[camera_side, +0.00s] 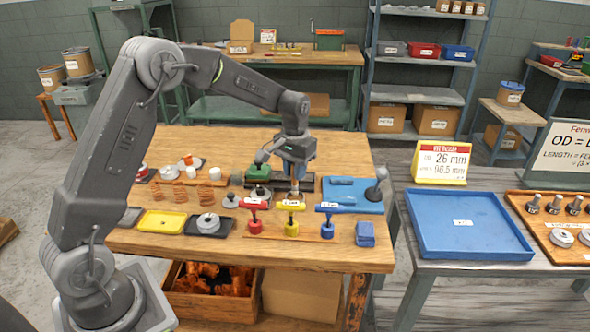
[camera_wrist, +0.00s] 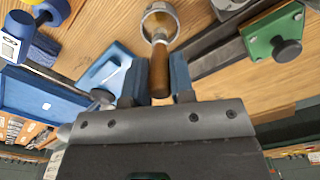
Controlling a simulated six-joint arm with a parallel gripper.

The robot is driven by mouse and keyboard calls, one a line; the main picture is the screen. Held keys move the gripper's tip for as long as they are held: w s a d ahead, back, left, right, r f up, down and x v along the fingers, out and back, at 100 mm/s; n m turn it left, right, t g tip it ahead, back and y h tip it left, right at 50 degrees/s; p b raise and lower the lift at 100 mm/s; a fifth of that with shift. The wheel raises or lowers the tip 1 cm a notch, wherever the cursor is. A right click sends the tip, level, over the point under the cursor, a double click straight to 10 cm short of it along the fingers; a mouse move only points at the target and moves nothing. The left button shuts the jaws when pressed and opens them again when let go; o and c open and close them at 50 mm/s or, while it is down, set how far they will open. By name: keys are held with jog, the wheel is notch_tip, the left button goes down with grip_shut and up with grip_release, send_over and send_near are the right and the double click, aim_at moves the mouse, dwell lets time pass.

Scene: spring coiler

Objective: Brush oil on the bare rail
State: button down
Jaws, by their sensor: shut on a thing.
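My gripper (camera_wrist: 158,88) is shut on a brush with a brown wooden handle (camera_wrist: 158,68). In the side view my gripper (camera_side: 296,172) points down over the middle of the bench. The brush's lower end meets or overlaps a round metal pot (camera_wrist: 160,13) with a tan inside. I cannot tell whether the bristles touch its contents. The pot also shows under my gripper in the side view (camera_side: 291,203). A dark rail (camera_wrist: 217,52) runs beside the pot, carrying a green block (camera_wrist: 275,35) with a dark knob. In the side view the rail (camera_side: 289,184) is partly hidden behind my gripper.
Red (camera_side: 254,226), yellow (camera_side: 291,227) and blue (camera_side: 328,229) labelled handles stand in front of the pot. A blue mat (camera_side: 367,207) lies to the right. Copper coils (camera_side: 183,192) and a yellow tray (camera_side: 162,222) lie left.

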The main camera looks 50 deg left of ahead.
jog(key=shift+f, duration=0.95)
dwell(1.4)
jog(key=shift+r, duration=2.35)
jog(key=shift+a, duration=0.1)
jog(key=w+a+r, duration=0.2)
jog(key=a, duration=1)
jog(key=shift+f, duration=2.55)
jog(key=shift+d+f, duration=0.1)
jog(key=shift+f, duration=0.4)
jog(key=shift+w, duration=0.1)
